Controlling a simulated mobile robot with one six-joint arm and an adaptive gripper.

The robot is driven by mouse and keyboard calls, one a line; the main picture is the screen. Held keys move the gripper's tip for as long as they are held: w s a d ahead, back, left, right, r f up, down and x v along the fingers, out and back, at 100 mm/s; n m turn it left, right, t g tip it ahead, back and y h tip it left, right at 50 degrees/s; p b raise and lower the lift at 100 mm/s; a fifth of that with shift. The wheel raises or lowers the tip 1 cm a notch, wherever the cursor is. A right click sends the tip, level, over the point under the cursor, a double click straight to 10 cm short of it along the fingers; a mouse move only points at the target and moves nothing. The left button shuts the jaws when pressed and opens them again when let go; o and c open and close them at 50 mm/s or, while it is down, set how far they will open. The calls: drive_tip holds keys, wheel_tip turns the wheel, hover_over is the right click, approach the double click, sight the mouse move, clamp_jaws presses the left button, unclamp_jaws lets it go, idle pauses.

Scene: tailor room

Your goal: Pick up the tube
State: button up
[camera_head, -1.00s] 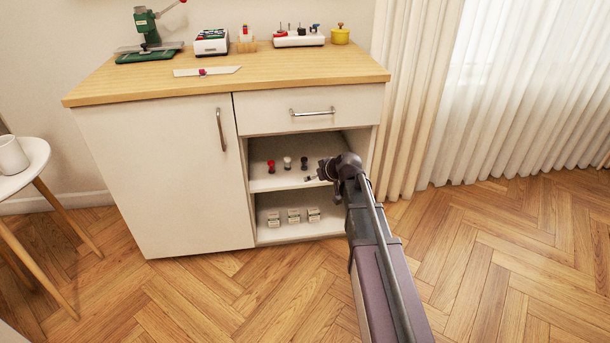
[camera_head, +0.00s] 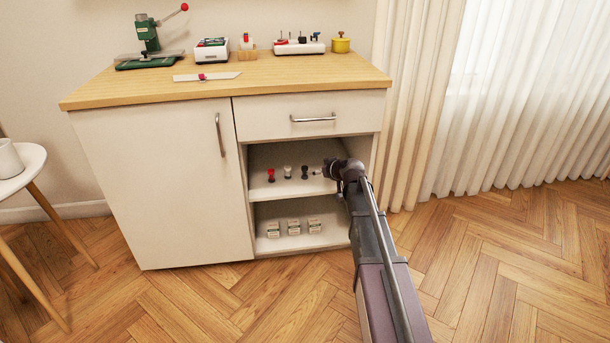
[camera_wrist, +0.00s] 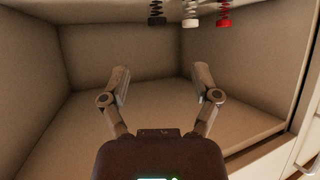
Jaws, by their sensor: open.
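I cannot tell for sure which thing is the tube. On the cabinet's upper open shelf (camera_head: 262,188) stand a red-topped piece (camera_head: 271,174), a white piece (camera_head: 287,171) and a black piece (camera_head: 305,172), in a row. In the wrist view, which looks upside down, the black (camera_wrist: 157,20), white (camera_wrist: 190,21) and red (camera_wrist: 224,22) pieces show spring coils and are cut by the top edge. My gripper (camera_head: 320,172) is at the shelf's right side, just right of the black piece. In the wrist view its fingers (camera_wrist: 161,73) are spread, with nothing between them.
Several small boxes (camera_head: 293,228) stand on the lower shelf. Cabinet walls enclose the shelf, with a closed drawer (camera_head: 312,117) above and a closed door (camera_head: 160,185) at left. A green press (camera_head: 148,40) and other items stand on top. A stool (camera_head: 22,170) is at left; the floor is clear at right.

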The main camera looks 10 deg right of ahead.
sight(305, 168)
drive_tip(key=b+x, duration=0.2)
drive_tip(key=x, duration=0.4)
drive_tip(key=shift+w+d+f+b, duration=0.1)
drive_tip(key=shift+w+f+b, duration=0.05)
drive_tip(key=shift+b, duration=0.25)
drive_tip(key=shift+w+a+f, duration=0.15)
drive_tip(key=shift+w+a, duration=0.1)
drive_tip(key=shift+w, duration=0.1)
drive_tip(key=shift+w, duration=0.1)
drive_tip(key=shift+b+x, duration=1.2)
drive_tip(key=shift+x, duration=1.35)
drive_tip(key=shift+w+d, duration=0.1)
clamp_jaws()
